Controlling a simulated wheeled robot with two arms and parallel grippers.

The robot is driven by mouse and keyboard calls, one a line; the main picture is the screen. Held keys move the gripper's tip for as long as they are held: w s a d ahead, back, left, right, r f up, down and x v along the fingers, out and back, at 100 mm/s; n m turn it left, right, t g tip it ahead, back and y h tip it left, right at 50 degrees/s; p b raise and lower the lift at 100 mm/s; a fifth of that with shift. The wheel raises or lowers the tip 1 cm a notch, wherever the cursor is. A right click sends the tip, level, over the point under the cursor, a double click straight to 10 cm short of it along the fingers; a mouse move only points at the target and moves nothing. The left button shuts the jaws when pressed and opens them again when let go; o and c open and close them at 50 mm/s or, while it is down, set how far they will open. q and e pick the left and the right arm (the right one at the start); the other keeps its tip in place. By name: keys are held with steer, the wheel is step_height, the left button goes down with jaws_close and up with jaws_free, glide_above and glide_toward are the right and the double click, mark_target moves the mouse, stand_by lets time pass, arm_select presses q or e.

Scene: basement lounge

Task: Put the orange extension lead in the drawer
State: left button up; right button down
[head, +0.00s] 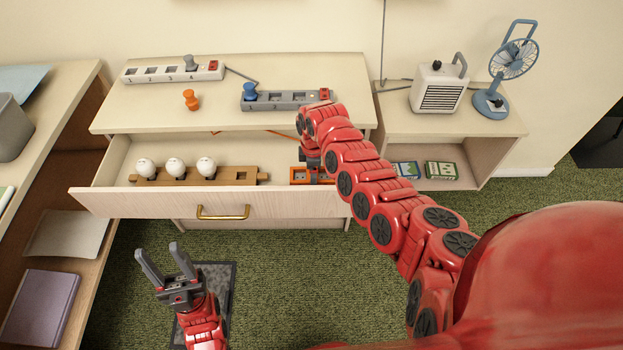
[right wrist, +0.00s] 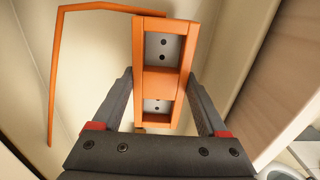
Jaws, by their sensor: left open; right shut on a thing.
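The orange extension lead (head: 299,175) is at the right end of the open drawer (head: 130,203), partly hidden by my right arm in the head view. The right wrist view shows its orange block with grey socket faces (right wrist: 163,75) between my right fingers, and its orange cord (right wrist: 58,75) bending off to the left. My right gripper (right wrist: 160,100) is shut on the block; in the head view it is mostly hidden by my arm. I cannot tell whether the block touches the drawer floor. My left gripper (head: 158,252) is open and empty, low in front of the drawer.
The drawer also holds a wooden strip (head: 230,175) with white bulbs. On the top stand a white power strip (head: 150,73), a grey power strip (head: 285,100) and an orange plug (head: 191,100). A heater (head: 438,88) and fan (head: 490,102) stand at right.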

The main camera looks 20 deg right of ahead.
step_height(320, 180, down, 3)
steer(key=shift+f+b, duration=0.1)
steer(key=shift+b, duration=0.25)
steer(key=shift+w+d+f, duration=0.1)
steer(key=shift+w+f, duration=0.05)
steer(key=shift+f, duration=0.1)
jaws_free()
steer(key=shift+r, duration=0.5)
step_height(320, 180, up, 11)
steer(key=shift+r, duration=0.1)
